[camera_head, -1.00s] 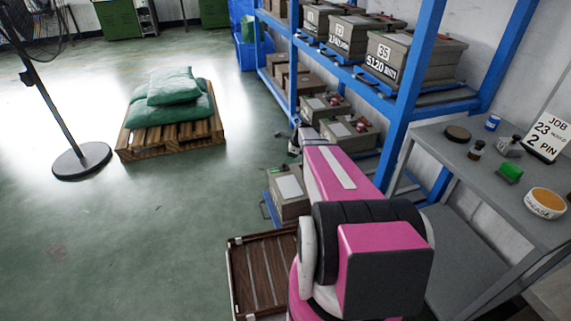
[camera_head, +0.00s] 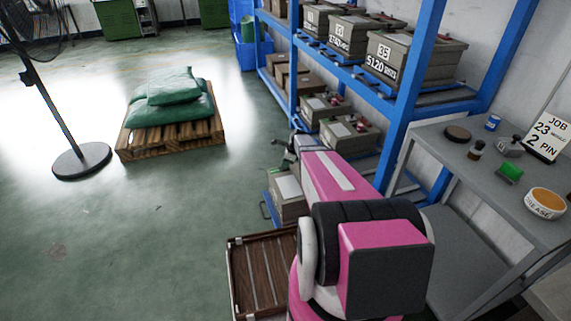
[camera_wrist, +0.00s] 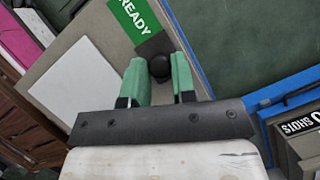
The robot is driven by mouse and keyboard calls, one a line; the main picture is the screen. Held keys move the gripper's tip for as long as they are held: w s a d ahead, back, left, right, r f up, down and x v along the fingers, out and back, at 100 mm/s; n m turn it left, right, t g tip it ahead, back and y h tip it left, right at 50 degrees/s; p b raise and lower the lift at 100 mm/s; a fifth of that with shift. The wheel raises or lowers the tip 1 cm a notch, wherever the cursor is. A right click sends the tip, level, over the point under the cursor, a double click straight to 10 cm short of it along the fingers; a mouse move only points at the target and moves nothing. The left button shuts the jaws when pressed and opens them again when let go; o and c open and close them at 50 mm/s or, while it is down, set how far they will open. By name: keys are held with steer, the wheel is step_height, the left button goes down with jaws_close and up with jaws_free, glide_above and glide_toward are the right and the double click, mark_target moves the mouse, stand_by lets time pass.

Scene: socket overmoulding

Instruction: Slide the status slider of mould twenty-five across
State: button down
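In the wrist view a tan mould top carries a green READY plate (camera_wrist: 133,18), a dark slider plate with a round black knob (camera_wrist: 159,67), and a blank pale panel (camera_wrist: 77,78). My gripper (camera_wrist: 158,60) has its two green fingers apart, with the knob between the fingertips; I cannot tell whether either finger touches it. In the head view a tan mould (camera_head: 289,207) sits low, partly behind my pink arm. My gripper (camera_head: 287,158) shows small above it. No number is readable on this mould.
Blue shelving (camera_head: 400,130) with several moulds stands to the right. A grey bench (camera_head: 460,175) holds small items and a job card. A brown slatted tray (camera_head: 258,270) lies beside my base. A pallet with green sacks (camera_head: 175,105) stands left on open floor.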

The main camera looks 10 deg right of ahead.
mark_target(272, 171)
steer(key=shift+s+a, duration=0.2)
steer(key=shift+a, duration=2.6)
steer(key=c, duration=0.9)
jaws_free()
steer(key=shift+c, duration=0.2)
steer(key=v, duration=1.1)
steer(key=shift+f, duration=0.1)
steer(key=s+a+r+n+h, duration=0.2)
steer(key=s+a+r+n, duration=0.1)
steer(key=s+n, duration=0.7)
steer(key=s+a+r+n+g+h, duration=0.1)
steer(key=s+a+r+n, duration=0.3)
steer(key=s+n, duration=0.7)
steer(key=s+r+h, duration=0.1)
steer(key=s, duration=0.5)
steer(key=shift+a+r+n, duration=0.2)
steer(key=shift+r+n, duration=0.1)
steer(key=shift+r, duration=0.1)
